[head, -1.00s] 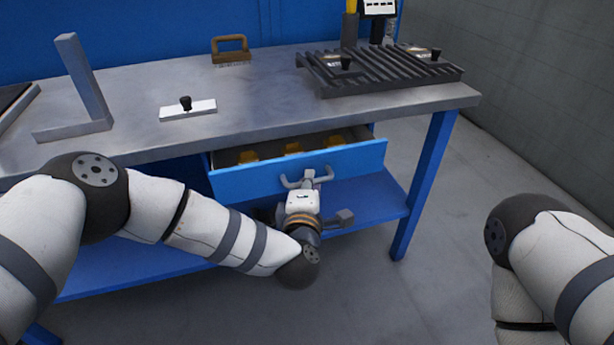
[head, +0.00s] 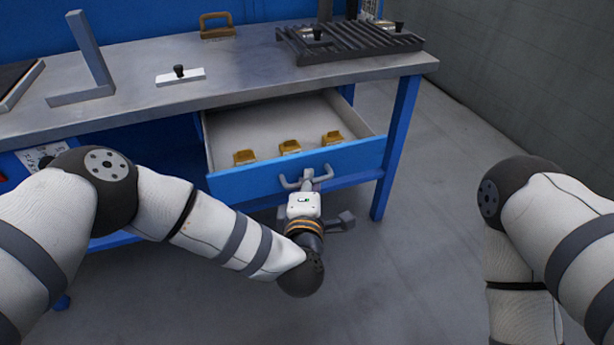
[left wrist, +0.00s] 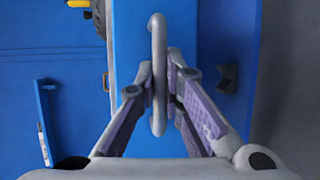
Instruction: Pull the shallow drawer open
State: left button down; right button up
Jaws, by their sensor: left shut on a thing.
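The shallow drawer (head: 230,185) has a blue front and a pale interior, and it stands well out from under the workbench top. Its grey bar handle (head: 288,182) is on the middle of the front. My left gripper (head: 308,182) is shut on the handle. In the left wrist view the handle (left wrist: 158,60) runs upright between the two purple-padded fingers (left wrist: 160,95), in front of the blue drawer front (left wrist: 128,40). My right gripper is out of view; only part of that arm shows at the right.
Several yellow-brown items (head: 290,147) sit inside the drawer near its front. A blue leg (head: 397,145) stands right of the drawer. Floor beyond is clear.

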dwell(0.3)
pick_arm(q)
jog(key=c, duration=2)
grip_release()
jog(key=shift+o, duration=0.2)
jog(key=s+a+r, duration=0.1)
jog(key=s+r, duration=0.1)
jog(key=s, duration=1)
jog(key=shift+r, duration=0.15)
